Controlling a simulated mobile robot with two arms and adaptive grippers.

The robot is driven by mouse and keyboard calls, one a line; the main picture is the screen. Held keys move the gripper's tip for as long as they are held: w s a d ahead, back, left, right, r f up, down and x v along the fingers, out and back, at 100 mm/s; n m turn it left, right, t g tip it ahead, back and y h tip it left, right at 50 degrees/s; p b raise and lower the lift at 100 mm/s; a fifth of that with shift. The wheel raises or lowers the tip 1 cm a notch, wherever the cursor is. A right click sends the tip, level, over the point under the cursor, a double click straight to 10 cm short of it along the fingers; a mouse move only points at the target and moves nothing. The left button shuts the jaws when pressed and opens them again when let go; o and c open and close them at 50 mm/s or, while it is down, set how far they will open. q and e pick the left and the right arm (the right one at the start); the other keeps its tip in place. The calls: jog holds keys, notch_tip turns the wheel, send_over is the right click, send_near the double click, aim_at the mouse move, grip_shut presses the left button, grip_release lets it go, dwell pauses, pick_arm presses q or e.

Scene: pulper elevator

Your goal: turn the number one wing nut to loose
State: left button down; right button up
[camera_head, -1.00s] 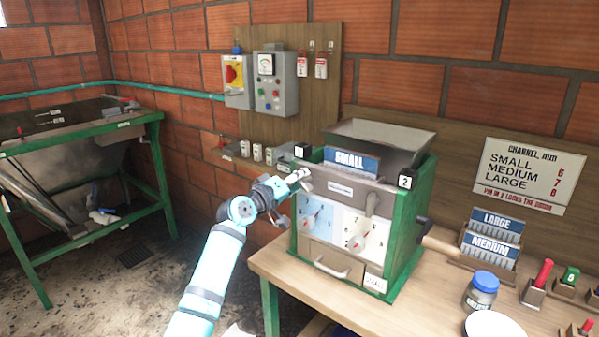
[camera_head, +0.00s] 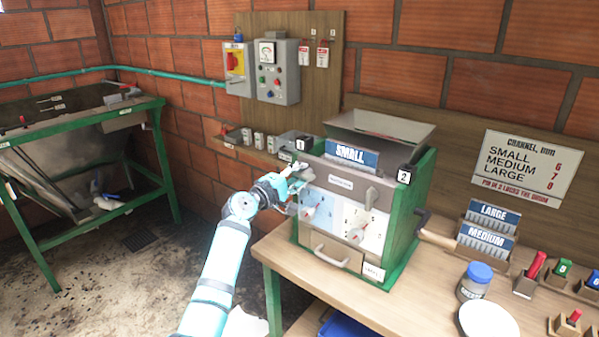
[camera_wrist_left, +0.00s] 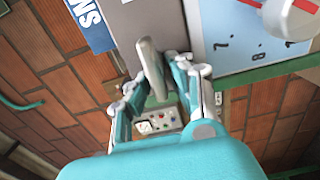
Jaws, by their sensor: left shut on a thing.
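The green pulper (camera_head: 408,225) stands on the wooden bench with a "1" tag (camera_head: 301,145) at its upper left corner and a "2" tag at its upper right. My left gripper (camera_head: 292,188) is at the left edge of its front, below the "1" tag. In the left wrist view the grey number one wing nut (camera_wrist_left: 151,68) stands out from the plate, between the fingers of my left gripper (camera_wrist_left: 158,82), which is shut on it. In the head view the gripper mostly hides this nut. The number two wing nut (camera_head: 371,197) is at the right. My right gripper is out of view.
Two dials with red pointers (camera_head: 357,234) lie below the front plate. A crank handle (camera_head: 422,222) sticks out at the right. Size plates (camera_head: 487,235), a blue-lidded jar (camera_head: 475,282) and a white dish (camera_head: 489,321) stand on the right of the bench.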

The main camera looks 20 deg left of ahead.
pick_arm(q)
jog(key=shift+r, duration=0.1)
dwell(0.3)
jog(key=c, duration=1.2)
grip_release()
jog(key=shift+s+a, duration=0.15)
jog(key=shift+s, duration=0.2)
jog(key=v, duration=1.1)
jog(key=shift+s, duration=0.15)
